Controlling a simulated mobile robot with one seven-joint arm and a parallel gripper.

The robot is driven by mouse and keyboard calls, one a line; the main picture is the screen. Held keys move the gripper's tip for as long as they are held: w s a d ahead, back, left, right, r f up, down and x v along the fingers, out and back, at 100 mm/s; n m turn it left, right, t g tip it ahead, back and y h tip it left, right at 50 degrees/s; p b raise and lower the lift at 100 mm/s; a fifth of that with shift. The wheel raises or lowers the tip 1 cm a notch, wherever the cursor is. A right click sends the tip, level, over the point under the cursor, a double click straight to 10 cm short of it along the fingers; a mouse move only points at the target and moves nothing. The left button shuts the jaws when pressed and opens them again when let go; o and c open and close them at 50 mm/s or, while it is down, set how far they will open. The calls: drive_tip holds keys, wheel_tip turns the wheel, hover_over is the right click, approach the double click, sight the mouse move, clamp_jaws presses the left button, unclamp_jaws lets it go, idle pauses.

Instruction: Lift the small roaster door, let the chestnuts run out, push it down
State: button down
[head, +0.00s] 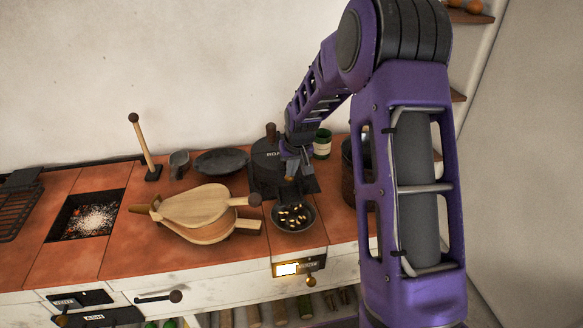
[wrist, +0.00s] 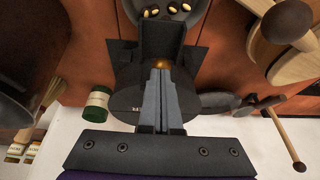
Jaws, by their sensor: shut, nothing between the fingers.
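The black roaster (head: 268,160) stands on the tiled counter, with a wooden knob on top and partly hidden behind my arm. My gripper (head: 292,170) is at its front; in the wrist view my gripper (wrist: 161,72) is shut and empty. Its fingertips are right by a small brass knob (wrist: 161,63) at the roaster's dark chute (wrist: 176,36); I cannot tell whether they touch. The small door is mostly hidden behind the fingers, so its height is unclear. Several chestnuts (head: 292,215) lie in a dark bowl (head: 294,227) below the chute; the bowl also shows in the wrist view (wrist: 180,14).
Wooden bellows (head: 196,212) lie left of the bowl. A green tin (head: 322,144) is right of the roaster. An ember pit (head: 90,216) is at left.

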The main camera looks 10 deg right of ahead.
sight(291, 179)
wheel_tip(291, 179, down, 3)
drive_tip(key=shift+f+b, duration=0.15)
drive_tip(key=shift+b, duration=0.5)
drive_tip(key=shift+s, duration=0.1)
